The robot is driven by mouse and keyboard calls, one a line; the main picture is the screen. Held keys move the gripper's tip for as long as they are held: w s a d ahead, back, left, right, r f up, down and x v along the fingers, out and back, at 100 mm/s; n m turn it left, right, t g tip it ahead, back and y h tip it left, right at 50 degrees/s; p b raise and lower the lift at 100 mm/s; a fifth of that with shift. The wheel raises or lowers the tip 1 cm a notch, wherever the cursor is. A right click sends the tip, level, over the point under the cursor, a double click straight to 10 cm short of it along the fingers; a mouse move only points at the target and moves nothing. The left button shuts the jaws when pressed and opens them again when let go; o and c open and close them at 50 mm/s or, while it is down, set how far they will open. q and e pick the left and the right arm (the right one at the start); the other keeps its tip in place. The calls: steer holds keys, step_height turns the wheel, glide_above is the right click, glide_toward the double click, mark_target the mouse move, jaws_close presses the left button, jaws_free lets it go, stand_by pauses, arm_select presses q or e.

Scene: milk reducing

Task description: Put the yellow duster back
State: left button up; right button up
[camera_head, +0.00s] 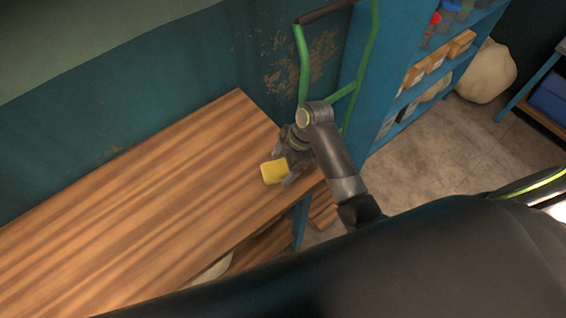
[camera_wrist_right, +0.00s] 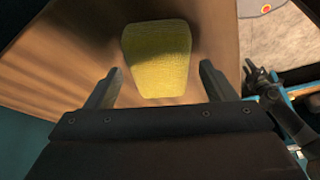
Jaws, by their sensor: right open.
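The yellow duster (camera_head: 274,171) is a small block lying on the wooden table (camera_head: 150,215) near its right end. It also shows in the right wrist view (camera_wrist_right: 158,58), just beyond the fingertips and roughly centred between them. My right gripper (camera_head: 283,163) is at the duster, its fingers pointing down towards the table. In the wrist view the right gripper (camera_wrist_right: 157,82) is open, with a finger on each side and nothing held. Whether the fingers touch the duster cannot be told.
A green hand-truck frame (camera_head: 304,65) stands behind the table's right end, close to my right arm. A blue shelf (camera_head: 385,75) with boxes is beyond it. A pale sack (camera_head: 487,73) sits on the floor. The table's left part is clear.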

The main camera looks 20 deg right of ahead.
steer(key=shift+d+r, duration=0.2)
steer(key=shift+r, duration=0.3)
steer(key=b+v, duration=0.1)
steer(key=v, duration=0.4)
steer(key=shift+w+d, duration=0.1)
steer(key=p+v, duration=0.2)
steer(key=v, duration=0.4)
steer(key=shift+p, duration=0.3)
steer(key=shift+f, duration=0.1)
